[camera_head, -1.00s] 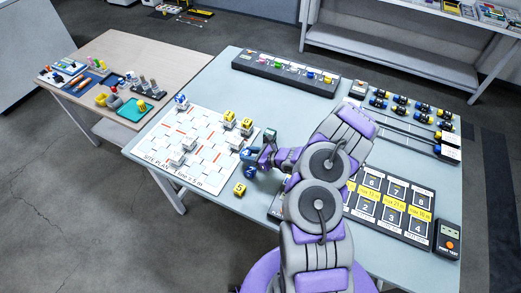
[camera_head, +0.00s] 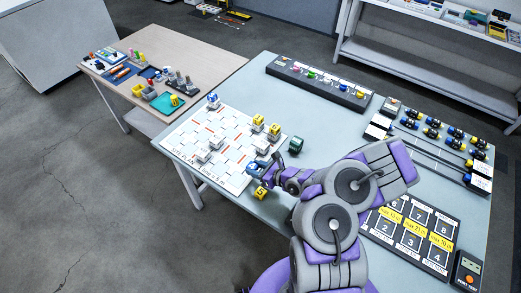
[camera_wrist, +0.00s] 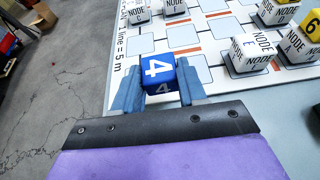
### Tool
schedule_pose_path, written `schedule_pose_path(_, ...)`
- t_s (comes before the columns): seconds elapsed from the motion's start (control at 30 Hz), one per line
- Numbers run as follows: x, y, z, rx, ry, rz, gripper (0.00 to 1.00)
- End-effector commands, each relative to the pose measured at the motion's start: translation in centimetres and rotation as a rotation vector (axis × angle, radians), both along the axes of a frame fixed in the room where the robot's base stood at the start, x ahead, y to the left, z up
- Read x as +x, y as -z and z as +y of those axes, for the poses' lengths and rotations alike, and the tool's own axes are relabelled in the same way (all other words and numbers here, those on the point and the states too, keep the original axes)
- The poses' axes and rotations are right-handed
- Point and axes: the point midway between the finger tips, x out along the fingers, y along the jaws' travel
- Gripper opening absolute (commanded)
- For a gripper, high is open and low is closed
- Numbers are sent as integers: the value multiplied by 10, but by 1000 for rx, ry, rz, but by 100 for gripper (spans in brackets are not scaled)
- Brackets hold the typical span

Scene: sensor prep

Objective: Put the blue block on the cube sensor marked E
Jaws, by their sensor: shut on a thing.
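The blue block (camera_wrist: 158,72), marked 4, is between the fingers of my gripper (camera_wrist: 157,92) in the wrist view. My gripper is shut on it. In the head view my gripper (camera_head: 262,171) is at the right front edge of the white site plan board (camera_head: 183,145), with the blue block (camera_head: 252,168) at its tip. The cube sensor marked E (camera_wrist: 251,55) is a white cube on the board, to the right of and beyond the block in the wrist view. Its top looks bare. The block and the cube are apart.
A cube marked A (camera_wrist: 298,45) stands close to E, with a yellow block marked 6 (camera_wrist: 313,25) near it. Cubes marked C (camera_wrist: 175,8) and I (camera_wrist: 132,12) stand farther off. A yellow block marked 5 (camera_head: 261,192) and a green piece (camera_head: 296,145) are on the table.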

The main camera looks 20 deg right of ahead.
Motion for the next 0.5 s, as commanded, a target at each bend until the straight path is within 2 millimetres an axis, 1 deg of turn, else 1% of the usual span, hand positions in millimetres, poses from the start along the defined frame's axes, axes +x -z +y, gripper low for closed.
schedule_pose_path(0.03, -4, -6, -10, 4, 13, -2, 12)
schedule_pose_path(0.1, -11, -14, -19, 6, 17, -4, 12)
schedule_pose_path(0.3, -29, -31, -41, 1, 31, -8, 12)
schedule_pose_path(0.5, -38, -39, -51, -12, 36, -9, 12)
